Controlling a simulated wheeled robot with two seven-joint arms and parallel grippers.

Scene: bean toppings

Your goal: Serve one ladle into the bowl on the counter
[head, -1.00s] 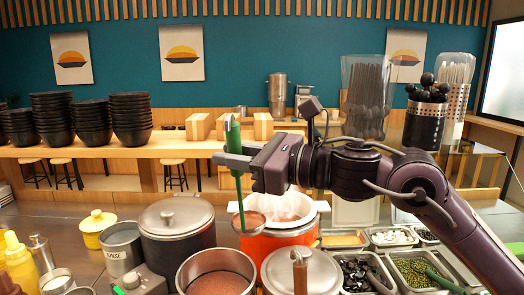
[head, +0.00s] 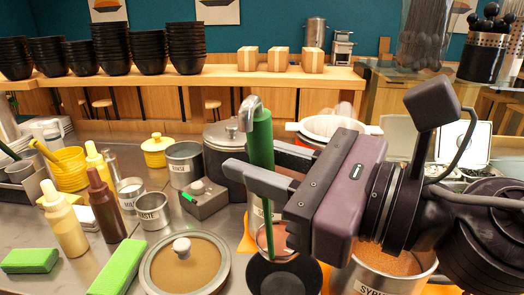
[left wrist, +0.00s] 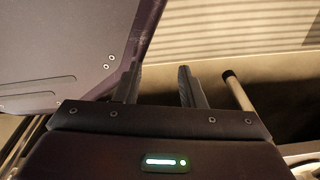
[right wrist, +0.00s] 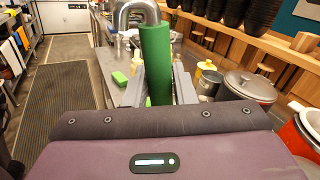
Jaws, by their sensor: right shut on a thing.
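My right gripper (head: 256,160) is shut on the green handle of the ladle (head: 260,132), which hangs upright with its hooked metal end on top. The handle also shows between the fingers in the right wrist view (right wrist: 156,65). The ladle's cup is low, over or just inside the rim of a black bowl (head: 285,277) on the counter. I cannot tell whether they touch or what the cup holds. My left gripper (left wrist: 158,85) shows only in the left wrist view, its fingers apart with nothing between them.
A pot labelled as syrup (head: 385,268) stands right of the bowl, partly behind my right arm. A lidded pan (head: 185,268), green sponges (head: 118,268) and sauce bottles (head: 64,222) lie to the left. Stacks of black bowls (head: 186,46) stand on the back shelf.

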